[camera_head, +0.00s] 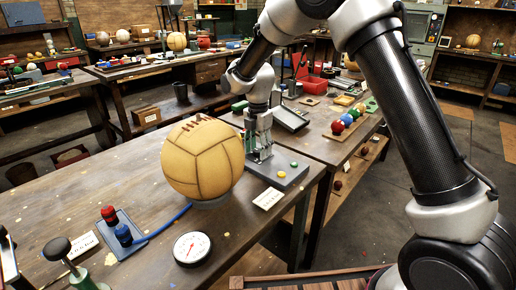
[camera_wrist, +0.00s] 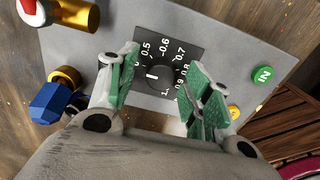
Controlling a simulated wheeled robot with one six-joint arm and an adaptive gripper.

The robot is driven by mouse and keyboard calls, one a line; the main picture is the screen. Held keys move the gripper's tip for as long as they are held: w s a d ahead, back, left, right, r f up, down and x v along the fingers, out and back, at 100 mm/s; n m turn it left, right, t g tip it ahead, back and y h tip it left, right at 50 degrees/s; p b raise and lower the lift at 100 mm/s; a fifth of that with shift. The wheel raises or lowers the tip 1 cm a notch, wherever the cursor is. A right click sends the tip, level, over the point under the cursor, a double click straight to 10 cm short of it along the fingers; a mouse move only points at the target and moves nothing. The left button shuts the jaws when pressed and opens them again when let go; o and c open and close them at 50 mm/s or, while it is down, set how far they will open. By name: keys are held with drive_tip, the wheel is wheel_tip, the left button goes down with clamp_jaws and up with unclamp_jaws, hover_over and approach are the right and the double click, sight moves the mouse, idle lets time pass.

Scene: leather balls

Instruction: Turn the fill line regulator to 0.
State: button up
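In the wrist view the fill line regulator is a round black knob (camera_wrist: 160,78) on a black dial plate (camera_wrist: 186,45), set in a grey panel (camera_wrist: 95,30). Numbers from 0.5 to 1 show around it; the lower ones are hidden, probably by the left finger. A short white mark shows on the left part of the knob; its exact reading is unclear. My gripper (camera_wrist: 165,82) is open, with its green-padded fingers either side of the knob and a visible gap to it. In the head view my gripper (camera_head: 258,145) points down over the grey panel (camera_head: 287,178).
Blue (camera_wrist: 50,108) and red (camera_wrist: 30,10) fittings lie left. A leather ball (camera_head: 202,160) stands close left of my gripper. A gauge (camera_head: 192,248) lies nearer.

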sight(258, 150)
wheel_tip(258, 150, up, 12)
idle(0.6)
drive_tip(key=s+d+r+m+t, duration=0.1)
drive_tip(key=s+d+r+m, duration=0.2)
drive_tip(key=s+d+m, duration=0.6)
drive_tip(key=s+d+r+m+t, duration=0.2)
drive_tip(key=s+d+m, duration=0.7)
drive_tip(key=s+d, duration=0.2)
drive_tip(key=s+d+r+m+t, duration=0.1)
drive_tip(key=s+d+r+m, duration=0.2)
drive_tip(key=s+d+m, duration=0.6)
drive_tip(key=shift+s+d+r, duration=0.3)
drive_tip(key=shift+s+d, duration=0.65)
drive_tip(key=shift+s, duration=1.3)
